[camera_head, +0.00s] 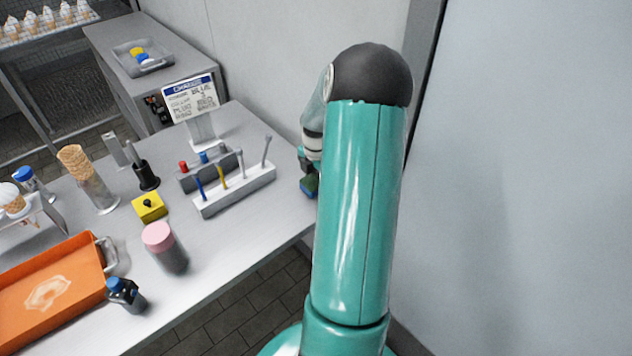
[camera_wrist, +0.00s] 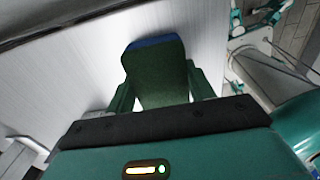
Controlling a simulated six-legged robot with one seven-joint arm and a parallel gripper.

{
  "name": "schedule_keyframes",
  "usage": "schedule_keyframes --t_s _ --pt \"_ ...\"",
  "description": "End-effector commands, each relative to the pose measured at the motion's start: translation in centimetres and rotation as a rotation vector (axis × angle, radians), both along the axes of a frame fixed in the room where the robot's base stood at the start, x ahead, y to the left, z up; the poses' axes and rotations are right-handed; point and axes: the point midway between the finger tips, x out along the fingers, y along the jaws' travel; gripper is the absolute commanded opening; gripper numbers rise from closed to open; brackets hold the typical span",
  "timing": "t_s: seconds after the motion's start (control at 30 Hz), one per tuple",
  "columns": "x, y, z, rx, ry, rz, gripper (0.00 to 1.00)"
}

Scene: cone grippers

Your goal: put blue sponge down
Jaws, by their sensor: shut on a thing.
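The blue sponge (camera_wrist: 156,68) is between the two fingers of my gripper (camera_wrist: 160,92) in the wrist view. Its near face looks dark green and its far edge is blue. The fingers press on its left and right sides. Pale grey tabletop shows beyond and beside it; I cannot tell whether the sponge touches the surface. In the head view a small part of the sponge (camera_head: 310,186) shows at the left of my teal arm, near the table's right edge. Most of my gripper is hidden behind the arm there.
The table (camera_head: 215,240) carries a tool rack (camera_head: 235,190), a sign (camera_head: 190,98), a yellow block (camera_head: 149,207), a pink-topped cylinder (camera_head: 165,247), a dark blue-capped bottle (camera_head: 125,293), an orange tray (camera_head: 50,285) and stacked cones (camera_head: 85,175). A wall stands close on the right.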

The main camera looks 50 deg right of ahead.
Motion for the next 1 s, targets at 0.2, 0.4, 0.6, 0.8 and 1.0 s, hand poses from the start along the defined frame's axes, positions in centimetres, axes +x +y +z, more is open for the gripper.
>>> schedule_keyframes --t_s 0.2,0.4,0.6,0.8,1.0 --pt "0.0 0.0 -0.9 -0.001 -0.001 0.000 0.28" --pt "0.0 0.1 -1.2 0.000 0.000 0.001 0.28" --pt "0.0 0.1 -1.2 0.000 0.000 0.001 0.75" --pt "0.0 0.1 -1.2 0.000 -0.001 0.001 0.75" --pt "0.0 0.0 0.1 -0.003 -0.002 0.000 0.75"
